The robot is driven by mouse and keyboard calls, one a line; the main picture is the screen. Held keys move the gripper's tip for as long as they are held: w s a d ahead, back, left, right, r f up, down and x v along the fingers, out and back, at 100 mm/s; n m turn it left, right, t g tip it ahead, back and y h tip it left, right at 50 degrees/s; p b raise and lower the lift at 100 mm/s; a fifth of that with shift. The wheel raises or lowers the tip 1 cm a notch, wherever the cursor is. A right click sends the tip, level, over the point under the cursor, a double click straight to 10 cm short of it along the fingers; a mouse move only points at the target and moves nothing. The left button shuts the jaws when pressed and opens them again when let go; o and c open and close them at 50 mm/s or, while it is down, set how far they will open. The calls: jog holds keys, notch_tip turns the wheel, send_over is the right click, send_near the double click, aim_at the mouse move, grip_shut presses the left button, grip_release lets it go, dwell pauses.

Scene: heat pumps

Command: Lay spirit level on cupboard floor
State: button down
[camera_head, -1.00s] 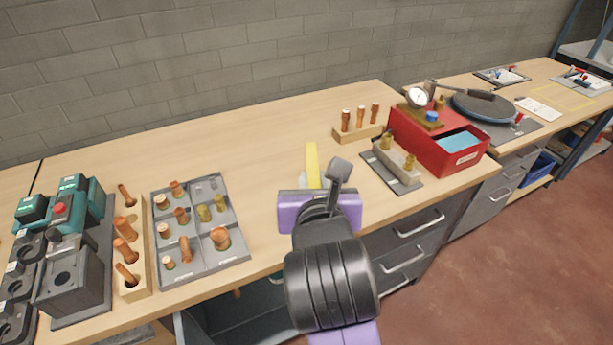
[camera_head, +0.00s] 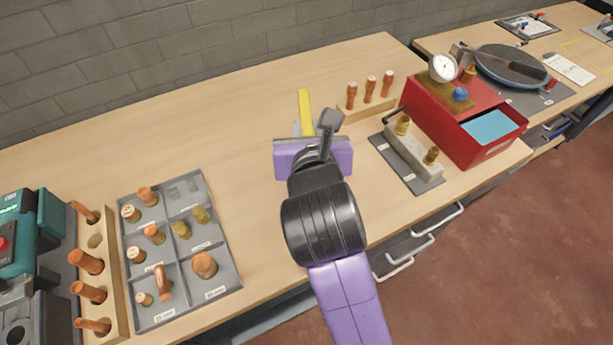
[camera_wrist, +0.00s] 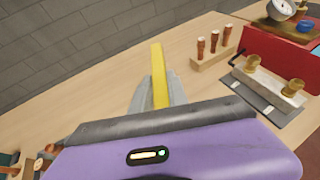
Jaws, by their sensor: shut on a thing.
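The spirit level is a yellow bar (camera_head: 305,112), seen beyond my wrist in the head view. It also shows in the wrist view (camera_wrist: 159,80), pointing away from me between the grey fingers. My gripper (camera_wrist: 158,98) is shut on it and is over the middle of the bench. The near part of the level is hidden by my purple hand. I cannot tell whether the level touches the bench top. The cupboard floor is not visible; the cupboard's dark front shows only as a sliver under the bench edge in the head view.
A grey sorting tray (camera_head: 227,243) with copper fittings lies left on the bench (camera_head: 240,130). To the right are a wooden rack (camera_head: 383,107) of copper pieces, a grey plate with brass fittings (camera_head: 428,186) and a red box (camera_head: 480,148). Drawers (camera_head: 425,246) are below.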

notch_tip(320, 180, down, 16)
jog(key=shift+f+b, duration=0.1)
jog(key=shift+b, duration=0.8)
jog(key=c, duration=1.3)
grip_release()
